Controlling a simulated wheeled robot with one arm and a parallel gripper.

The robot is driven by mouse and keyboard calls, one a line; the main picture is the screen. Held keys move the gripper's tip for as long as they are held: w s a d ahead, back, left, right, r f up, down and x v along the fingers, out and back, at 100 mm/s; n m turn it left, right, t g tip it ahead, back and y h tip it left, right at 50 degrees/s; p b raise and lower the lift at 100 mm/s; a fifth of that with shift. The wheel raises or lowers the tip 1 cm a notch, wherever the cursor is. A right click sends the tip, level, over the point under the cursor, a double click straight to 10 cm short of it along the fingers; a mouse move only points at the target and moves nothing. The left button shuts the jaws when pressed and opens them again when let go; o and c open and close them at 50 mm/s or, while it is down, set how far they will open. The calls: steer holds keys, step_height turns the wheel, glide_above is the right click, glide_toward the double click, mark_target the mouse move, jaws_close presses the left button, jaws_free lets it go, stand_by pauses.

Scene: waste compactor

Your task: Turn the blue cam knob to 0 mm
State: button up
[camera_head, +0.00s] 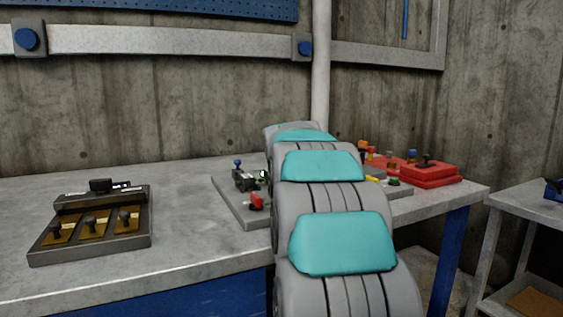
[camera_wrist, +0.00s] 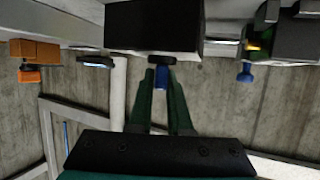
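In the wrist view, a blue knob (camera_wrist: 161,78) with a dark disc at its base sits on a black block (camera_wrist: 155,27). The two green fingers of my gripper (camera_wrist: 161,74) reach to it, one on each side, with their tips close to its sides. I cannot tell whether they touch it. A second blue knob (camera_wrist: 246,72) on a grey and black device shows at the right of that view. In the head view, a blue-topped lever (camera_head: 238,163) stands left of my arm, which hides my gripper and the knob between its fingers. No scale or mm mark is readable.
In the head view, a dark box with brass plates (camera_head: 92,225) lies on the left of the grey bench (camera_head: 190,265). Red fixtures (camera_head: 430,175) stand on the right. An orange block (camera_wrist: 35,50) shows in the wrist view. A concrete wall closes the back.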

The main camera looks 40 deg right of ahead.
jaws_close()
